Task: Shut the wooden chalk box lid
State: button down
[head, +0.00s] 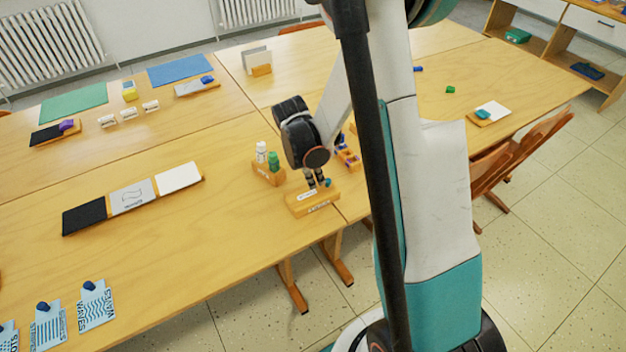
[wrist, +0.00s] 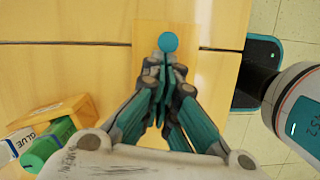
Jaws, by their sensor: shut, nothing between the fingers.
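The wooden chalk box (head: 303,208) stands near the front edge of the table, with a pale label on top and a label on its front. A small round teal knob (head: 327,183) shows at its back right. In the wrist view, the box's flat wooden top (wrist: 205,75) lies below my gripper, and the teal knob (wrist: 168,42) sits just beyond the fingertips. My gripper (head: 317,184) points down over the box, shut and empty. My fingers hide part of the box. I cannot tell from these views whether they touch it or how far the lid is open.
A wooden holder (head: 267,175) with white and green bottles stands just left of the box. A small tray (head: 348,158) of coloured items lies behind it to the right. Three cards on a board (head: 132,196) lie further left. The table front between is clear.

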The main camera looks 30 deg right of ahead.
jog(key=shift+w+a, duration=0.1)
jog(key=shift+a, duration=0.15)
jog(key=a, duration=0.1)
jog(key=a+r, duration=0.1)
jog(key=a, duration=0.2)
jog(key=shift+w+r, duration=0.25)
jog(key=shift+w, duration=0.05)
jog(key=p+v, duration=0.4)
jog(key=v, duration=0.5)
notch_tip(320, 180, up, 12)
jog(key=m+t+y, duration=0.1)
jog(key=m+t, duration=0.2)
jog(key=m, duration=0.3)
send_over(301, 193)
jog(key=s+a, duration=0.5)
jog(key=s, duration=0.1)
jog(key=s+a+r+m+t+y, duration=0.1)
jog(key=s+a+r+m+t, duration=0.1)
jog(key=s+m, duration=0.3)
jog(key=s+a+r+m+t, duration=0.2)
jog(key=s+r+m, duration=0.1)
jog(key=s+m, duration=0.2)
jog(key=shift+s+a+r+y, duration=0.35)
jog(key=shift+s+y, duration=0.05)
jog(key=shift+s, duration=0.05)
